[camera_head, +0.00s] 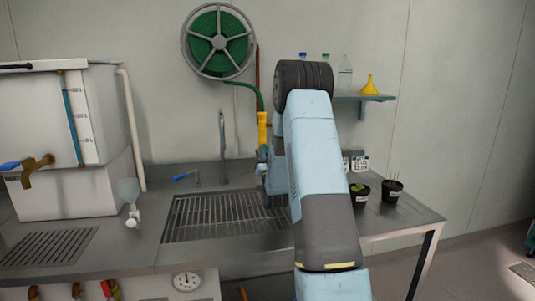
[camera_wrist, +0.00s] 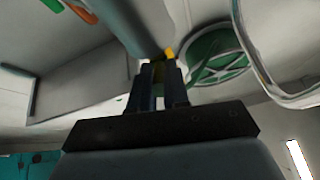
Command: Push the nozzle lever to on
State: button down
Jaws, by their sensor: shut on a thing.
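The yellow nozzle (camera_head: 262,128) hangs upright at the end of the green hose, against the back wall above the sink. In the wrist view, a yellow part of the nozzle (camera_wrist: 169,53) shows at the fingertips. My gripper (camera_wrist: 161,72) is shut on the nozzle, with a dull yellow strip between its two dark fingers. In the head view, my gripper (camera_head: 262,157) is at the nozzle's lower end, partly hidden by my arm. I cannot make out the nozzle lever or its position.
The hose reel (camera_head: 218,42) is on the wall above. A metal grate (camera_head: 215,222) covers the sink below, with a tall faucet (camera_head: 222,150) behind. Potted plants (camera_head: 392,191) stand right of my arm. A shelf (camera_head: 366,98) holds bottles and a yellow funnel (camera_head: 369,86).

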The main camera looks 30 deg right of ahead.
jog(key=c, duration=1.1)
grip_release()
jog(key=v, duration=1.4)
jog(key=shift+w+f, duration=0.15)
